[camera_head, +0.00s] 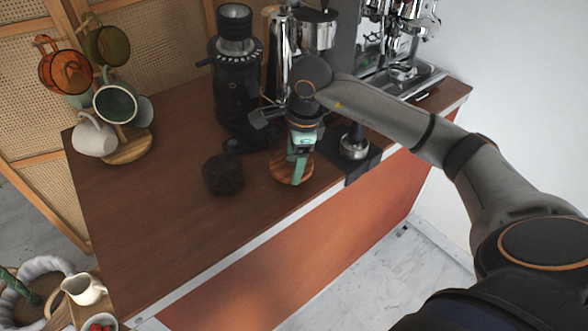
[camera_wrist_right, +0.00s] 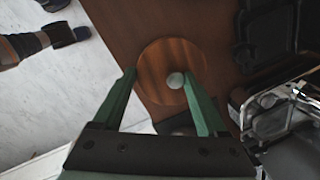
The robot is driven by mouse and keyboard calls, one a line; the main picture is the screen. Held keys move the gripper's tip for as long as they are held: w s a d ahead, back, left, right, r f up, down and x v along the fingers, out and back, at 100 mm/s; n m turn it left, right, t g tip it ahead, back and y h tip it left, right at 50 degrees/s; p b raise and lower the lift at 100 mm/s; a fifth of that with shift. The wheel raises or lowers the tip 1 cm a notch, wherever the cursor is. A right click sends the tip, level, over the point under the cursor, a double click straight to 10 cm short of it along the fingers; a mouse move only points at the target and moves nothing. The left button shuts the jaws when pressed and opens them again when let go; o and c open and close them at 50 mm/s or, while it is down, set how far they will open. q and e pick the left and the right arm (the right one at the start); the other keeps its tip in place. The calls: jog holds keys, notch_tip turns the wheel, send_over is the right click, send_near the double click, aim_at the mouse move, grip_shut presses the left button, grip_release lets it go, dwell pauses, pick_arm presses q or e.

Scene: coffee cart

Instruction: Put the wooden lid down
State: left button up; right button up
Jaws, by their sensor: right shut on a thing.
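The round wooden lid (camera_head: 283,174) is at the front edge of the brown counter in the head view, below my right gripper (camera_head: 300,165). In the right wrist view the lid (camera_wrist_right: 168,55) shows from above, with a small pale knob in its middle. The green fingers of my right gripper (camera_wrist_right: 160,78) are at the lid and shut on it. I cannot tell whether the lid touches the counter or is held just above it. My left gripper is not in view.
A dark round object (camera_head: 223,174) stands left of the lid. A black grinder (camera_head: 236,85) stands behind, and a tamper (camera_head: 354,144) is on a black mat to the right. Mugs hang on a stand (camera_head: 127,149) at the left. The counter's front left (camera_head: 145,235) is clear.

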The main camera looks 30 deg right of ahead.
jog(key=shift+d+f+p, duration=0.1)
jog(key=shift+f+p, duration=0.2)
jog(key=shift+f, duration=1.35)
jog(key=shift+w, duration=0.1)
jog(key=shift+f, duration=0.2)
jog(key=o, duration=1.3)
jog(key=shift+r, duration=0.1)
jog(key=shift+c, duration=0.2)
notch_tip(320, 180, up, 12)
jog(key=s, duration=0.2)
jog(key=shift+d, duration=0.2)
jog(key=shift+s, duration=0.15)
